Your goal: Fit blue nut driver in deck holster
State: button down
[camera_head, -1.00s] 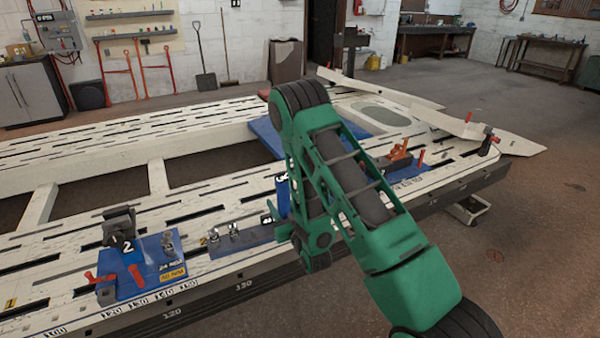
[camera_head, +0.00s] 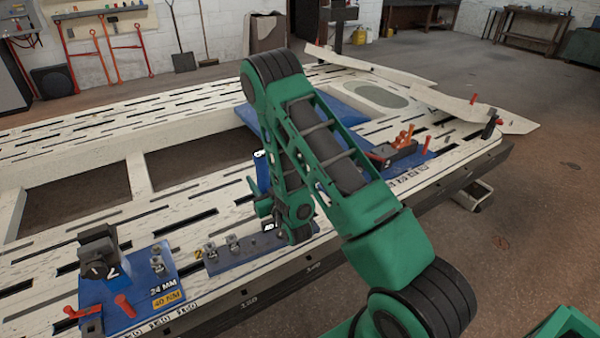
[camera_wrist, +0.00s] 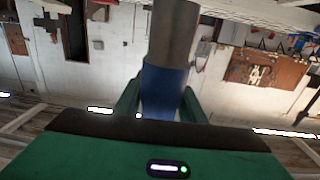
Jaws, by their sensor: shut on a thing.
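The blue nut driver (camera_wrist: 165,85) stands between the two green fingers of my gripper (camera_wrist: 160,101) in the wrist view. The fingers are shut on its blue part, and a silver-grey cylindrical part extends beyond them. In the head view, a blue upright piece (camera_head: 262,172) with a white mark shows at my gripper (camera_head: 259,201), partly hidden by my arm. It looks raised above the bench deck (camera_head: 140,222). I cannot make out the deck holster for certain; a grey-blue strip (camera_head: 222,262) with several small metal fittings lies below and left of my gripper.
A blue plate (camera_head: 150,312) with a dark clamp (camera_head: 100,250) and red handles stands at the front left. A red-handled clamp (camera_head: 392,150) stands right of my arm. The deck has long slots and large openings (camera_head: 200,165). Floor is open at the right.

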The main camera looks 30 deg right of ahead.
jog(key=shift+w, duration=0.3)
jog(key=shift+d, duration=0.15)
jog(key=w+d+f+m+h, duration=0.1)
jog(key=d+f, duration=0.4)
jog(key=d, duration=0.5)
jog(key=w+d+f+m+h, duration=0.2)
jog(key=w+d+f, duration=0.3)
jog(key=d, duration=0.5)
jog(key=shift+d+f+g+h, duration=0.25)
jog(key=shift+g+h, duration=0.05)
jog(key=shift+h, duration=0.6)
jog(key=shift+f, duration=2.9)
notch_tip(320, 180, down, 7)
dwell(1.4)
